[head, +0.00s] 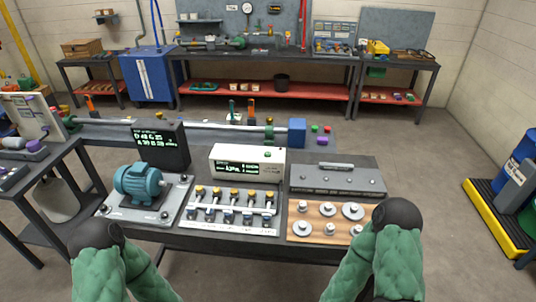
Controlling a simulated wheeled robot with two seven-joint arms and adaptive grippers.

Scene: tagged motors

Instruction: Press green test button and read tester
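A white tester box (276,172) stands at the middle of the workbench, with a small green button (268,154) on top. Its dark front display (237,168) shows lit green text too small to read surely. Behind the motor on the left, a black panel (170,157) shows two lines of green characters, also not clearly readable. A teal motor (139,181) sits on a grey base plate at the bench's left. My two green arms with black joints reach in at the bottom left and bottom right. Neither gripper shows, and nothing touches the button.
In front of the tester is a rack (231,212) of several yellow-topped connectors. To its right are a grey box (336,180) and a wooden board (317,209) with round metal parts. A blue block (297,132) stands behind. A side table is at left.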

